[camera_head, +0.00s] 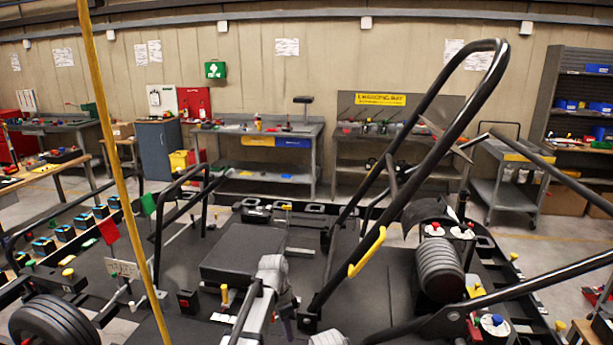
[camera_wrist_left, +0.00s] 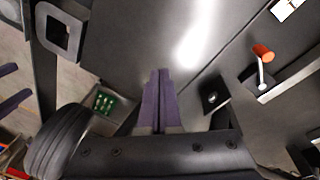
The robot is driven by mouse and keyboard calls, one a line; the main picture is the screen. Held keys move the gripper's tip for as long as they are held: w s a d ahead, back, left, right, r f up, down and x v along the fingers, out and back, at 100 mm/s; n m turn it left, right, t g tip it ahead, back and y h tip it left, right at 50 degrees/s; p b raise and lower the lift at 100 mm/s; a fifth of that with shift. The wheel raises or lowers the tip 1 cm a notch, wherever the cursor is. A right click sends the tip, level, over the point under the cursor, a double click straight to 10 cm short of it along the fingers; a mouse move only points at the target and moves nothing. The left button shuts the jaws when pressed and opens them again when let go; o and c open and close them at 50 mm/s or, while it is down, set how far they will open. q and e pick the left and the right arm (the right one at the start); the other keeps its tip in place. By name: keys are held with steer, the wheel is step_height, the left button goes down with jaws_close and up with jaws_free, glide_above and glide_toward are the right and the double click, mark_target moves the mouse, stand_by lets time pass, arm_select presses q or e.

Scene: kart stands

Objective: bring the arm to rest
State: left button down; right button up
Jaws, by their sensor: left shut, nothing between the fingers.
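My left arm (camera_head: 272,272) is at the lower middle of the head view, over the dark floor panel of the kart stand. My left gripper (camera_head: 287,322) points down there, and its purple fingers show only in part. In the left wrist view the two purple fingers of the left gripper (camera_wrist_left: 158,75) lie side by side, shut and empty, over a dark grey surface. My right gripper is not in view.
A black tubular bar (camera_head: 425,130) rises just right of the arm. A black padded block (camera_head: 243,254) stands left of it, a ribbed black cylinder (camera_head: 440,268) right. A yellow pole (camera_head: 118,170) crosses the left. In the wrist view a red-knobbed lever (camera_wrist_left: 263,54) is at right.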

arm_select(q)
steer(key=s+n+y, duration=0.3)
steer(key=s+n, duration=0.6)
steer(key=s, duration=1.3)
steer(key=shift+s+a+f+t, duration=0.2)
steer(key=shift+s+f+t, duration=0.05)
steer(key=shift+s+t, duration=0.15)
